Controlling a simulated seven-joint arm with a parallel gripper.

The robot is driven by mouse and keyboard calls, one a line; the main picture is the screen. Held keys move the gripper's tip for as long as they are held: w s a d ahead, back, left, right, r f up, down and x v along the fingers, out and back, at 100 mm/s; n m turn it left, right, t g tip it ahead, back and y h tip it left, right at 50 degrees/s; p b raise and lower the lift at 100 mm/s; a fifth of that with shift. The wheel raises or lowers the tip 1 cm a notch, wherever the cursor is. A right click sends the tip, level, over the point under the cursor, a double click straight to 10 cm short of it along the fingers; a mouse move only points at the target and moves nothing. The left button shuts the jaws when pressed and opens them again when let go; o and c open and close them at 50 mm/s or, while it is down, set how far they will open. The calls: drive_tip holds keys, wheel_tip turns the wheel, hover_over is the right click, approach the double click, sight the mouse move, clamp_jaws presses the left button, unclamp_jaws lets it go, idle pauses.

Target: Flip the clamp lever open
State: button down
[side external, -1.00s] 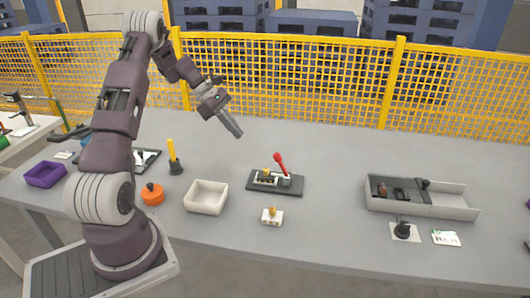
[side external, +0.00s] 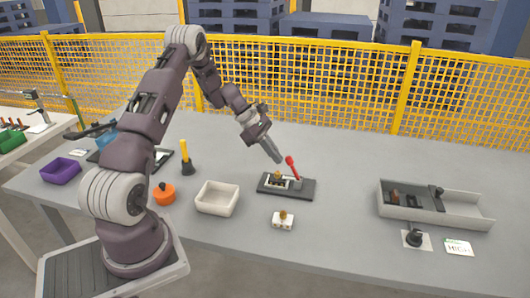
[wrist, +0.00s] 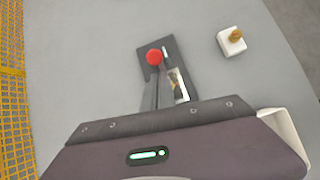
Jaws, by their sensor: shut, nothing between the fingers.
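The clamp lever (side external: 292,167) has a red handle and stands upright, leaning slightly left, on a dark fixture plate (side external: 306,193). In the wrist view its round red knob (wrist: 155,57) shows just beyond my fingertips. A small brass-topped part (side external: 279,176) sits on the plate beside the lever. My gripper (side external: 279,160) is shut and empty, pointing down just left of the red handle, close to it. In the wrist view the fingers (wrist: 151,90) lie over part of the plate, so whether they touch the lever cannot be told.
A white block with a brass fitting (side external: 283,222) lies in front of the plate. A cream bin (side external: 217,198), an orange pot (side external: 164,193) and a yellow-handled tool (side external: 185,158) stand left. A long grey tray (side external: 455,208) is at right. The table between plate and tray is clear.

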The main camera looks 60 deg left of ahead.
drive_tip(key=shift+w+d+r, duration=0.15)
drive_tip(key=shift+w+d, duration=0.05)
drive_tip(key=shift+d, duration=0.05)
drive_tip(key=shift+r, duration=0.1)
